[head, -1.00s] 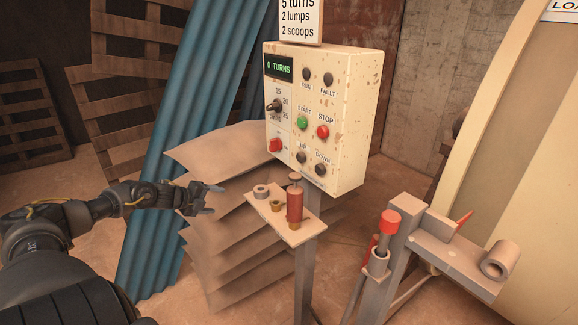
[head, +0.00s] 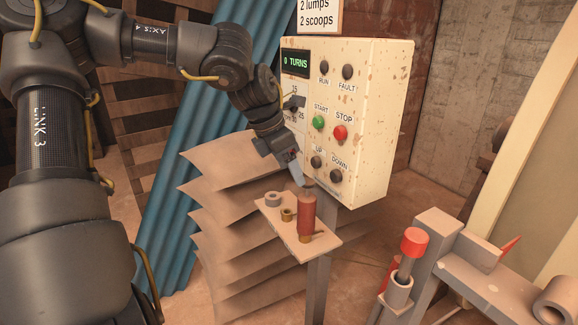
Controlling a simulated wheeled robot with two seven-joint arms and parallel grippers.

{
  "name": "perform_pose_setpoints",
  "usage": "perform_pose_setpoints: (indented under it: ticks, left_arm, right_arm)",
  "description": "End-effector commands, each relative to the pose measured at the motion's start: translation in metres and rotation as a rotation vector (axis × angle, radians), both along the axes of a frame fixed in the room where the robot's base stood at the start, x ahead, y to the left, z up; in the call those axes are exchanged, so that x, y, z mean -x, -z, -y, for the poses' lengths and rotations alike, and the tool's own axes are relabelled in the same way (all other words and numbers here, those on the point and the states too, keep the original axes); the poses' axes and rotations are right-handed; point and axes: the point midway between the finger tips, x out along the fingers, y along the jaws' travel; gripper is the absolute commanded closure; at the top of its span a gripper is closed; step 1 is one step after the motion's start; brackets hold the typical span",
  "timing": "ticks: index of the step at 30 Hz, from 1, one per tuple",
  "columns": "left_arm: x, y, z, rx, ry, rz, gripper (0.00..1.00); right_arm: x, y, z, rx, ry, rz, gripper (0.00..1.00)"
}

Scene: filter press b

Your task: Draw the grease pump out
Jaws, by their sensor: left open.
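A red-brown cylinder with a knob on top, which looks like the grease pump (head: 306,216), stands upright on a small tan shelf (head: 283,232) under the control box. My left gripper (head: 299,176) is open and points down at the cylinder's top. Its fingertips are beside or just above the knob and partly cover it. I cannot tell whether they touch it. My right gripper is not in view.
A grey ring (head: 272,199) and a small brass cup (head: 287,214) sit on the shelf close to the cylinder. The control box (head: 372,110) with buttons rises right behind. A red-topped rod (head: 414,242) stands in a holder at right. Stacked sacks (head: 225,163) lie at left.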

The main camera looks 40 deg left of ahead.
Motion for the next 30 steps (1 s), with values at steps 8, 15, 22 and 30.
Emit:
perform_pose_setpoints:
  ticks: [8, 15, 22, 30]
  left_arm:
    - [-0.013, 0.036, 0.005, -0.001, -0.001, -0.005, 0.32]
    - [-0.027, 0.073, 0.010, 0.001, -0.003, -0.004, 0.32]
    - [-0.036, 0.093, 0.013, 0.001, -0.004, 0.001, 0.32]
    - [-0.037, 0.097, 0.013, 0.000, -0.005, 0.003, 0.32]
  right_arm:
    - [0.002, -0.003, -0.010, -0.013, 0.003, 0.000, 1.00]
    - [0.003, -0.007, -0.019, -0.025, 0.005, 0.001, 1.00]
    - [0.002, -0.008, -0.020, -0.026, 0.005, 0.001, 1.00]
    - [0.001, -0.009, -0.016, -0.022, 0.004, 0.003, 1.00]
